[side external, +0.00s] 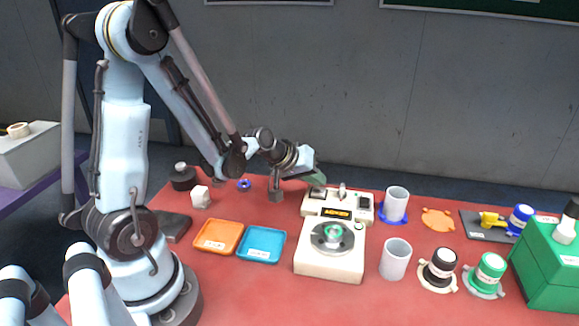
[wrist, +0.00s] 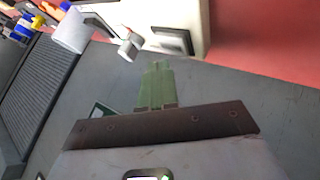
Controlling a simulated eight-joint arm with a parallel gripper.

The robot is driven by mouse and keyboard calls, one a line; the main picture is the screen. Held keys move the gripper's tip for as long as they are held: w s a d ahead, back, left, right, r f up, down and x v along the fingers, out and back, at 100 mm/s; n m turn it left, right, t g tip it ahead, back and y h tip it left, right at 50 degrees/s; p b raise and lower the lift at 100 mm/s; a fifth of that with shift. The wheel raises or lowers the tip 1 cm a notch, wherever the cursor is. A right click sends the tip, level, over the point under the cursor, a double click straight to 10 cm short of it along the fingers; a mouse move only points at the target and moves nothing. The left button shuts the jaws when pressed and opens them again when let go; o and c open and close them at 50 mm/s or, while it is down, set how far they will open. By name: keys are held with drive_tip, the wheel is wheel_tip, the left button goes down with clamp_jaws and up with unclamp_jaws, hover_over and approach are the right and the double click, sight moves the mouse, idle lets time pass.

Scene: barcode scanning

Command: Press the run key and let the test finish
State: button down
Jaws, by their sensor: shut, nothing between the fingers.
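The cream tester (side external: 313,262) stands mid-table, with a round dark chuck holding a green-topped part (side external: 333,232) at its front. Its raised rear housing carries a small yellow-lit display (side external: 337,213), a dark rocker or pad (side external: 318,194) at left, a grey lever (side external: 342,191) in the middle and another dark pad (side external: 363,203) at right. I cannot tell which is the run key. My gripper (side external: 319,180) is shut and empty, its green fingertips just above the left pad. In the wrist view the closed fingers (wrist: 157,68) point toward that pad (wrist: 172,41), with the lever (wrist: 130,43) to its left.
An orange tray (side external: 219,237) and a blue tray (side external: 262,245) lie left of the tester. White cups (side external: 396,259) stand to its right, with black- and green-capped parts (side external: 491,268) and a green box (side external: 545,262) beyond.

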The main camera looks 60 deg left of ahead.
drive_tip(key=shift+f, duration=0.15)
drive_tip(key=shift+f, duration=0.3)
